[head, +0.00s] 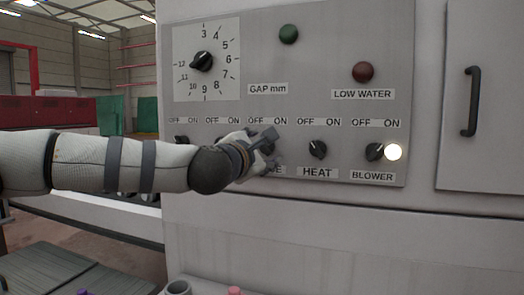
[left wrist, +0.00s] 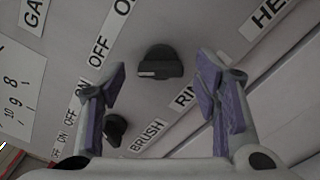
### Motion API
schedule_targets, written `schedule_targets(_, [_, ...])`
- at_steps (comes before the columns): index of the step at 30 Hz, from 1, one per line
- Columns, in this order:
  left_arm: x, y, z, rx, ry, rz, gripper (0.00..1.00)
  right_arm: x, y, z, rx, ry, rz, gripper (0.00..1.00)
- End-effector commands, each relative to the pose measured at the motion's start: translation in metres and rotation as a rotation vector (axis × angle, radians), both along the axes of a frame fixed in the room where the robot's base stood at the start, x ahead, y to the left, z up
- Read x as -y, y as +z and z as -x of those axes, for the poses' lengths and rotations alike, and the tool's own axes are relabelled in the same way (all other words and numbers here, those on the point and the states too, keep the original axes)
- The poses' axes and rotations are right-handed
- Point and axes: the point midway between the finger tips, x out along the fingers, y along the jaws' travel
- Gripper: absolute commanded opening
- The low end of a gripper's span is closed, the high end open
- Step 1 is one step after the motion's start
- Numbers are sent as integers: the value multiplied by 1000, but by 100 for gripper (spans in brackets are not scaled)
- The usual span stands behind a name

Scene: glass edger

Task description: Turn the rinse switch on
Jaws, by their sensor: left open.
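The rinse switch (left wrist: 160,62) is a black rotary knob on the grey panel. In the left wrist view it sits between and a little beyond my fingertips, with no clear contact. Its white mark is on the picture's left side, on the side of the OFF label (left wrist: 100,48). The RINSE label (left wrist: 186,96) is partly hidden by a finger. My left gripper (left wrist: 162,85) is open, its purple-padded fingers on either side of the knob. In the head view the left gripper (head: 266,142) is at the panel and mostly hides the knob. My right gripper is not in view.
The brush knob (left wrist: 115,128) is close to one finger. The HEAT knob (head: 318,150) and blower knob (head: 375,152) are to the right, with a lit white lamp (head: 393,152). The gap dial (head: 202,61), green button (head: 289,34) and red LOW WATER lamp (head: 363,72) are above.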

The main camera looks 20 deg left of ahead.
Motion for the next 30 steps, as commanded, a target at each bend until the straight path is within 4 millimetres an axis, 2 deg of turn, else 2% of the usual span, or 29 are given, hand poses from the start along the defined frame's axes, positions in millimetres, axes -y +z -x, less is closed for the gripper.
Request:
schedule_targets(9, [0, 0, -5, -1, -1, 0, 56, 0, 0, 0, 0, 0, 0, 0])
schedule_targets(15, [0, 0, -5, 0, 0, -1, 11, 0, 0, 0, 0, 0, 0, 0])
schedule_targets(16, [0, 0, -5, 0, 0, -1, 8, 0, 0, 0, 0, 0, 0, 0])
schedule_targets(24, [0, 2, -5, 2, 0, -21, 8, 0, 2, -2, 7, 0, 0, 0])
schedule_targets(30, [1, 5, -3, 9, 0, -114, 8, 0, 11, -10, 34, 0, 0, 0])
